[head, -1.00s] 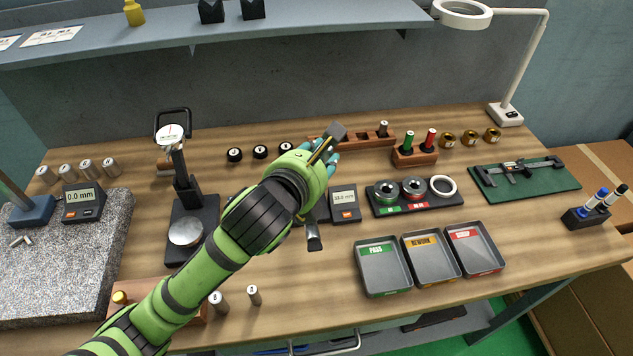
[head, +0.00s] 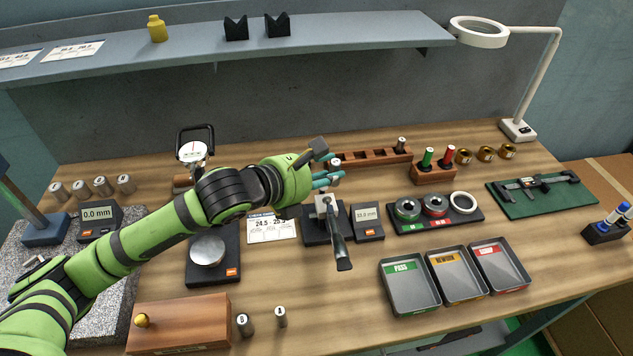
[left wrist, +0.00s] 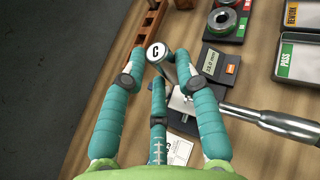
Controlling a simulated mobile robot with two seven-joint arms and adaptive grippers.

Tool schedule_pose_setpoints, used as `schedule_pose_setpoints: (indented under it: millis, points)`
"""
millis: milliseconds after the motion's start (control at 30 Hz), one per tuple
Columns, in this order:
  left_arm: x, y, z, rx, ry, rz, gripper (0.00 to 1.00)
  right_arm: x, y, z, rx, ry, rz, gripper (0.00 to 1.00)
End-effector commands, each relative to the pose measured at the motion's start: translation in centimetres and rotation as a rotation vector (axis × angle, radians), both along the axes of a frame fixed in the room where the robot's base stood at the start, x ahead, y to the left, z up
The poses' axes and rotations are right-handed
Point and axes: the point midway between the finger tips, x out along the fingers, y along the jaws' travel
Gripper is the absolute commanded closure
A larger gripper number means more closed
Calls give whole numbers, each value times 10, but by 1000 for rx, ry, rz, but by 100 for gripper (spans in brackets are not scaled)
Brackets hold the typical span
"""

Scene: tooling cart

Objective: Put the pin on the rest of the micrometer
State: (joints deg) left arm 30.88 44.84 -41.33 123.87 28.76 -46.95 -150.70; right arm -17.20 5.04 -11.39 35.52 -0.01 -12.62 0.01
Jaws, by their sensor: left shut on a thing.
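The pin's top also shows between the fingers in the head view (head: 335,162). The micrometer (head: 335,236) stands on a dark base at mid-table, with its grey barrel pointing toward the front. The gripper and pin are above and behind it. In the left wrist view the micrometer's barrel (left wrist: 258,118) lies to the right of the fingers, and its rest is partly hidden. My right gripper is not in view.
A digital readout (head: 367,222) stands right of the micrometer, and a tolerance card (head: 271,228) lies left of it. A wooden pin rack (head: 375,157) is behind. Ring gauges (head: 436,204) and trays (head: 410,287) are to the right.

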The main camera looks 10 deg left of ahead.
Motion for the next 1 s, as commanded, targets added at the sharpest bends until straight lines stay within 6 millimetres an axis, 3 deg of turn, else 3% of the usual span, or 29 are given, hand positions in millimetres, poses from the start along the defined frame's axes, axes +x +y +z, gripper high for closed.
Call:
schedule_pose_setpoints:
  millis: [167,500,900,933,967,1000]
  points:
    - [2,17,-9,0,-2,0,100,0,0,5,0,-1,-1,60]
    - [2,18,-48,-4,-1,0,100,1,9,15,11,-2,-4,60]
    - [2,18,-55,0,-4,-1,100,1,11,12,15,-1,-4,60]
    - [2,18,-55,0,-1,0,61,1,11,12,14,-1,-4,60]
    - [2,18,-54,0,-1,0,49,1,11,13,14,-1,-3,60]
    - [2,18,-54,0,-1,0,45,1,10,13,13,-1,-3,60]
